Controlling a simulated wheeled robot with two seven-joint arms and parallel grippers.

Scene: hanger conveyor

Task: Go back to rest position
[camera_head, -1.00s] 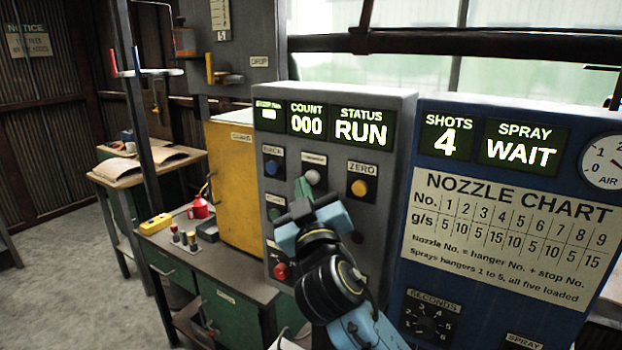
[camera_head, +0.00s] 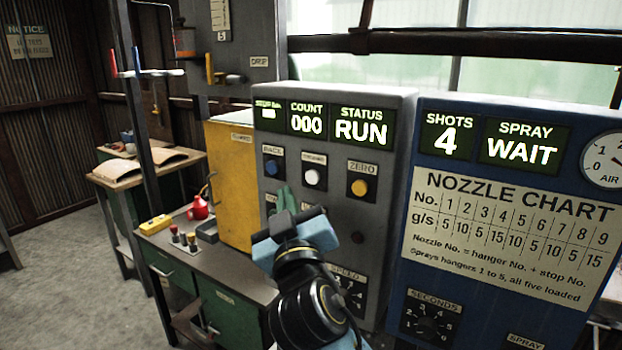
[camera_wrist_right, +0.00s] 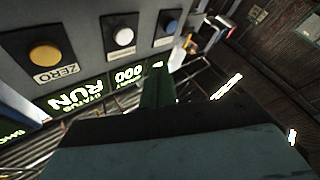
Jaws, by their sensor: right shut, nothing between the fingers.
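My right gripper (camera_head: 282,198) is in front of the lower left part of the grey control panel (camera_head: 385,150) in the head view. Its green fingers are shut with nothing between them. They sit below the blue button (camera_head: 272,167) and the white button (camera_head: 312,176). In the right wrist view the shut fingers (camera_wrist_right: 158,88) point up toward the panel face, apart from the buttons as far as I can tell. My arm hides part of the panel's lower half. My left gripper does not show.
The blue spray panel (camera_head: 440,200) stands close on the right, reading SHOTS 4 and SPRAY WAIT. The grey panel reads COUNT 000 and STATUS RUN. A yellow cabinet (camera_head: 230,190) and a green workbench (camera_head: 230,322) stand left. Open floor (camera_head: 60,280) lies at far left.

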